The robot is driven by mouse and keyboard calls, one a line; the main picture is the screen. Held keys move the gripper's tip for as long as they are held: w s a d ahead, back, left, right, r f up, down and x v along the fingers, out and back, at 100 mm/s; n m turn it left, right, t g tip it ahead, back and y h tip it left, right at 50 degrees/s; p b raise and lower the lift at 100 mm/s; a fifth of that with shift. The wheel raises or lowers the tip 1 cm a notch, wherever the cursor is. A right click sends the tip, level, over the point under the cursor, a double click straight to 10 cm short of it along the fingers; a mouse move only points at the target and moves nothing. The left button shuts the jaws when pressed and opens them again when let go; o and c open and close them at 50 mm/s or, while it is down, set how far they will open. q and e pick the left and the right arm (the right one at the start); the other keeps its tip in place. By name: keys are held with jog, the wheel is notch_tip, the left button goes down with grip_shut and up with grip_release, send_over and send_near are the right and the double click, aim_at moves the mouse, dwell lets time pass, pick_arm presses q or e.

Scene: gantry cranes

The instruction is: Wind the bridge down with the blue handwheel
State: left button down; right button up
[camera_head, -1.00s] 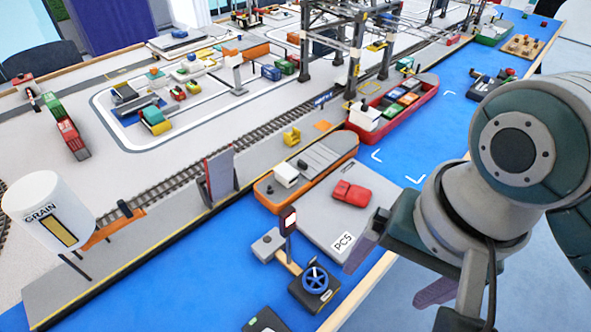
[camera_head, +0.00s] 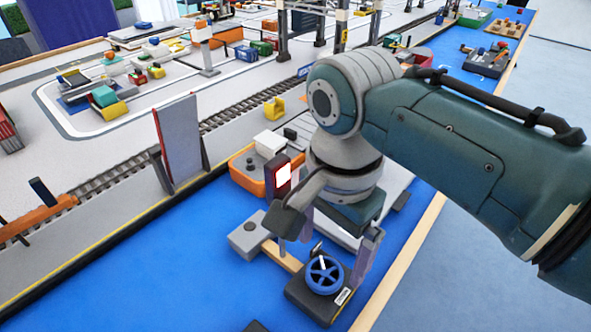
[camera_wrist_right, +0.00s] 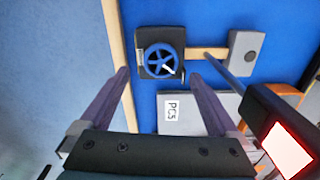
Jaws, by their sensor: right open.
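The blue handwheel (camera_head: 324,275) sits on a black box near the table's front edge. In the right wrist view the wheel (camera_wrist_right: 160,60) shows a white-tipped crank knob at its lower right. My right gripper (camera_head: 335,250) is open and empty, with its two purple fingers pointing down over the wheel. In the wrist view the fingertips (camera_wrist_right: 158,75) lie on either side of the wheel box, apart from it. A grey panel (camera_head: 178,138) stands nearly upright at the quay edge and looks like the raised bridge. My left gripper is not in view.
A dark signal post (camera_head: 278,172) with a red-rimmed lit face stands close to the right gripper; it also shows in the wrist view (camera_wrist_right: 285,140). A grey block (camera_head: 248,232) joins the wheel box by a wooden strip. An orange boat (camera_head: 246,176) lies behind.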

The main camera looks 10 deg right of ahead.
aim_at(327, 271)
notch_tip(327, 271, down, 4)
jog(key=shift+f+b, duration=0.1)
jog(key=shift+b, duration=0.6)
jog(key=c, duration=1.4)
jog(key=shift+o, duration=0.2)
